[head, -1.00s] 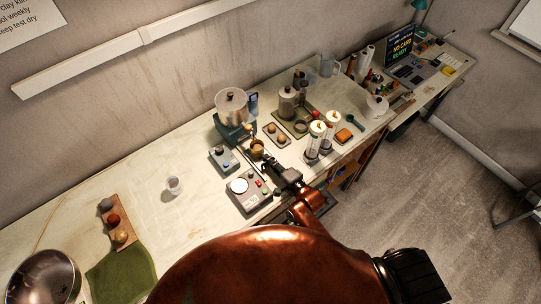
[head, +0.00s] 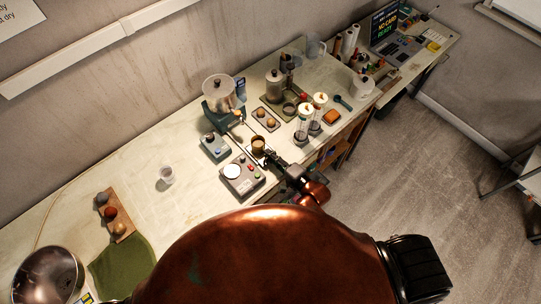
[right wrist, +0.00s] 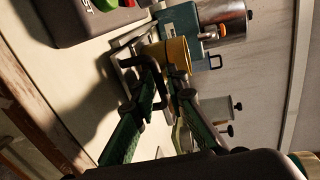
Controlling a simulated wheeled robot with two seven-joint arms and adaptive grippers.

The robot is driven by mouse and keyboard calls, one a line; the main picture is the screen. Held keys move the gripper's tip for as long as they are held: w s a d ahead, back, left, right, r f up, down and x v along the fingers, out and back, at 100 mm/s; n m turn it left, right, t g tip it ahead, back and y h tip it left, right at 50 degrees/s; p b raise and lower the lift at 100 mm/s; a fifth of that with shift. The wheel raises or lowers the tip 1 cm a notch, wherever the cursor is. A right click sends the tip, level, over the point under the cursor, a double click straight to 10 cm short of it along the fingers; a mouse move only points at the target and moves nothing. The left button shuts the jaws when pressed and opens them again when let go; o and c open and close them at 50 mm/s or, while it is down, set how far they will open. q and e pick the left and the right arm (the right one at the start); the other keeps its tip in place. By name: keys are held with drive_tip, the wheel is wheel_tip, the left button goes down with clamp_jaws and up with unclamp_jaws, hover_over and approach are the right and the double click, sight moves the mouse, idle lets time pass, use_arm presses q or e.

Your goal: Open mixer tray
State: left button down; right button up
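The mixer (head: 212,116) is a teal machine with a clear-walled bowl on top, standing on the bench. Its tray (right wrist: 124,62) sticks out at the front on thin rails and carries a gold-brown cup (head: 258,146). The cup also shows in the right wrist view (right wrist: 172,54), upright relative to the tray. My right gripper (head: 271,160) is at the tray's front edge. In the right wrist view its green fingers (right wrist: 162,88) close around the dark bar handle (right wrist: 152,72), partly hiding it. My left gripper is out of view.
A scale-like box with a round white plate (head: 240,176) stands just left of my right gripper. A small teal control box (head: 215,147) is beside the mixer. Two clear canisters (head: 304,122) stand to the right. A white cup (head: 167,175) sits on open bench at left.

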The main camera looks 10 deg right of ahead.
drive_tip(key=shift+s, duration=0.1)
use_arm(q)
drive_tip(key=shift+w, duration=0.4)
use_arm(e)
drive_tip(key=v, duration=1.2)
